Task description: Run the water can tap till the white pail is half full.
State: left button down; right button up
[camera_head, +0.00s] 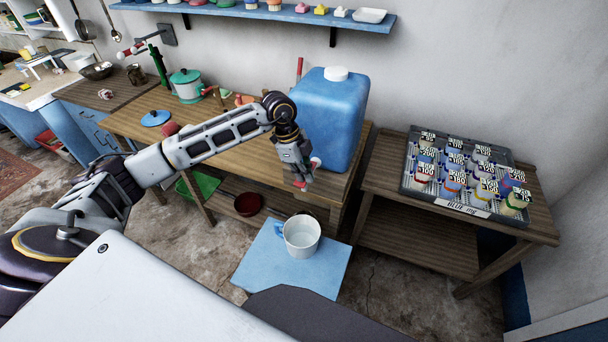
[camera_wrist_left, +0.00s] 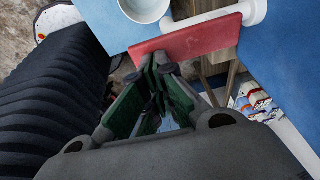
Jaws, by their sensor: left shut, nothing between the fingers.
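The blue water can (camera_head: 326,120) with a white cap stands at the right end of the wooden bench. In the left wrist view its blue side (camera_wrist_left: 288,65) is close on the right. Its tap has a white spout (camera_wrist_left: 256,10) and a flat red lever (camera_wrist_left: 188,39). The white pail (camera_head: 302,236) stands upright below, on a blue mat on the floor; its rim area shows in the wrist view (camera_wrist_left: 145,8). My left gripper (camera_head: 300,182) is shut and empty beside the tap, close to the lever; contact is unclear. No stream is visible, and the pail's water level is unclear.
The blue mat (camera_head: 257,265) lies on the floor before the bench (camera_head: 237,154). A side table (camera_head: 400,206) on the right holds a grey tray (camera_head: 412,187) of labelled bottles. A green pot (camera_head: 187,86) stands further left. A wall shelf (camera_head: 270,12) runs above.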

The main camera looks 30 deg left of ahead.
pick_arm(q)
jog(key=shift+s+f+t+b, duration=0.2)
jog(key=shift+f+t+b, duration=0.2)
jog(key=shift+f+b, duration=0.25)
jog(key=shift+s+f+b, duration=0.15)
jog(key=shift+f+b, duration=0.3)
jog(key=shift+f, duration=0.1)
jog(key=shift+r, duration=0.1)
